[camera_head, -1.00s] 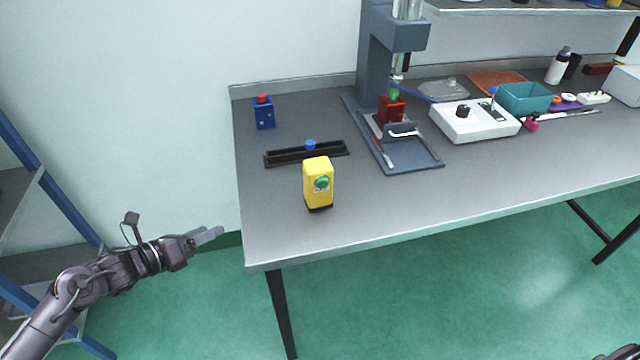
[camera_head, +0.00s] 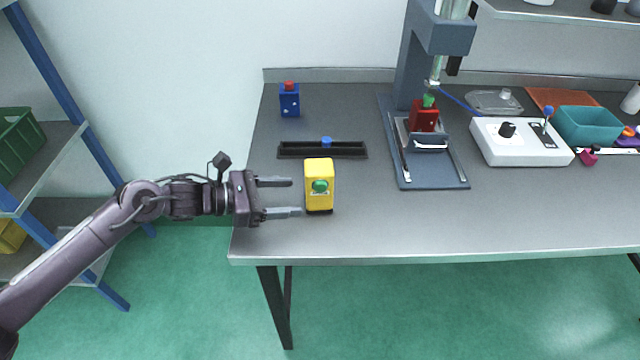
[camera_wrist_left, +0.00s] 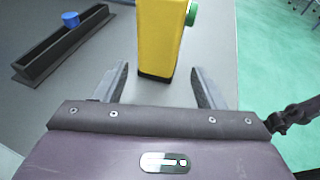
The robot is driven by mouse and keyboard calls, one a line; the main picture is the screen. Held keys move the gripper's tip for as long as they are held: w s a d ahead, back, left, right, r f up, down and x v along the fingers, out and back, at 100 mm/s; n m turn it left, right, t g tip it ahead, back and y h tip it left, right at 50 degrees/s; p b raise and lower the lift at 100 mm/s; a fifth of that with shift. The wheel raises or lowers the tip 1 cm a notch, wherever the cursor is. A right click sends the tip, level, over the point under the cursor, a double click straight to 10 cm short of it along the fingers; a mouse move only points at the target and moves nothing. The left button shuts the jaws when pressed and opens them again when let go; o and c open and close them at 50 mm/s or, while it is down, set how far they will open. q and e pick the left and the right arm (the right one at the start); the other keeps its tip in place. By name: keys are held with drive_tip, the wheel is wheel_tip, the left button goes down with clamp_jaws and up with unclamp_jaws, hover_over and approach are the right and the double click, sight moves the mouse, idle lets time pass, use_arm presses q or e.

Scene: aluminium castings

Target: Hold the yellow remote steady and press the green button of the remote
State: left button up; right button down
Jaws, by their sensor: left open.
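The yellow remote (camera_head: 319,200) stands upright near the front left edge of the grey table, with a round green button (camera_head: 320,186) on its front face. My left gripper (camera_head: 298,197) is open just left of the remote, its two fingers pointing at it. In the left wrist view the yellow remote (camera_wrist_left: 158,45) stands ahead, roughly between the lines of the open fingertips (camera_wrist_left: 160,72). The green button (camera_wrist_left: 192,13) sticks out from its right side there. The remote's top is cut off in that view. My right gripper is not in view.
A black tray with a blue knob (camera_head: 323,150) lies behind the remote. A blue box with a red top (camera_head: 289,101) stands farther back. A grey press stand (camera_head: 431,176) and a white control box (camera_head: 520,152) are to the right. The table's front is clear.

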sight(307, 197)
use_arm(q)
drive_tip(key=x, duration=0.3)
drive_tip(key=shift+d, duration=0.2)
drive_tip(key=b, duration=0.1)
drive_tip(key=d+f+b, duration=0.1)
drive_tip(key=b, duration=0.1)
drive_tip(key=shift+w+d, duration=0.3)
drive_tip(key=shift+d, duration=0.05)
drive_tip(key=shift+w+d+f+b, duration=0.15)
drive_tip(key=shift+w+d+b, duration=0.05)
drive_tip(key=shift+d+b, duration=0.35)
drive_tip(key=shift+d, duration=0.15)
drive_tip(key=shift+c, duration=1.5)
drive_tip(key=c, duration=0.4)
drive_tip(key=shift+o, duration=0.2)
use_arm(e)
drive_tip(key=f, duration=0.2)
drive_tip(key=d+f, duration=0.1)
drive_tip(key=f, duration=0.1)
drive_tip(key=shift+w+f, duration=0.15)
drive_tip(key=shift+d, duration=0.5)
